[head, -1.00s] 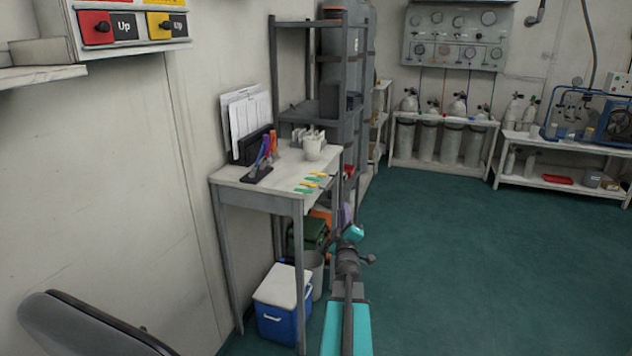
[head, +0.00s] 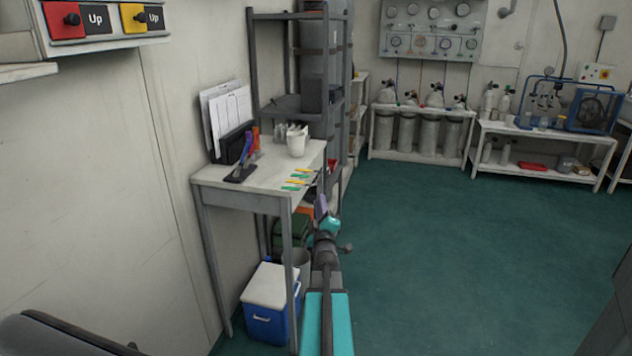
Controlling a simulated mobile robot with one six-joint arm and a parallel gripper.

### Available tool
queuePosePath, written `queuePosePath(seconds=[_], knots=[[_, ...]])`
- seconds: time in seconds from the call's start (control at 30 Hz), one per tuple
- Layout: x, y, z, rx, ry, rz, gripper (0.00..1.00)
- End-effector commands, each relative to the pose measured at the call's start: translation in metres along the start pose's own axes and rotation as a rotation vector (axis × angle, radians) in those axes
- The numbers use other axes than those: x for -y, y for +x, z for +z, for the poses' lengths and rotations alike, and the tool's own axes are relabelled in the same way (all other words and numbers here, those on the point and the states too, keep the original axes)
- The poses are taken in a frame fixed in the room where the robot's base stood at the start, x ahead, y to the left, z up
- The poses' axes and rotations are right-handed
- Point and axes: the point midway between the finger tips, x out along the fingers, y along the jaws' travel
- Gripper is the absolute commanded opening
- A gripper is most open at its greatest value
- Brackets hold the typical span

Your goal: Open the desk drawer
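The desk (head: 258,172) is a narrow grey-white table against the left wall. A plain panel (head: 240,200) runs under its near edge, with no handle visible on it. I cannot make out a drawer front; the desk's right side is seen at too steep an angle. My arm, with cyan covers and dark joints, rises from the bottom centre and stands just right of the desk's near right leg in the picture.
On the desk are a white cup (head: 297,145), a paper holder (head: 232,143) and colored strips (head: 298,180). A blue cooler (head: 268,308) and a bin (head: 297,265) stand beneath. A grey shelf rack (head: 285,105) stands behind. Green floor (head: 450,250) is open to the right.

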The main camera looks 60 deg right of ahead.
Motion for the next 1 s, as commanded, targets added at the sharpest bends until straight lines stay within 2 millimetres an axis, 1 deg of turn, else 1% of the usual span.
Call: queuePosePath(seconds=[1.0], knots=[[0.002, 0.088, -0.001, -0.001, 0.001, -0.001, 0.15]])
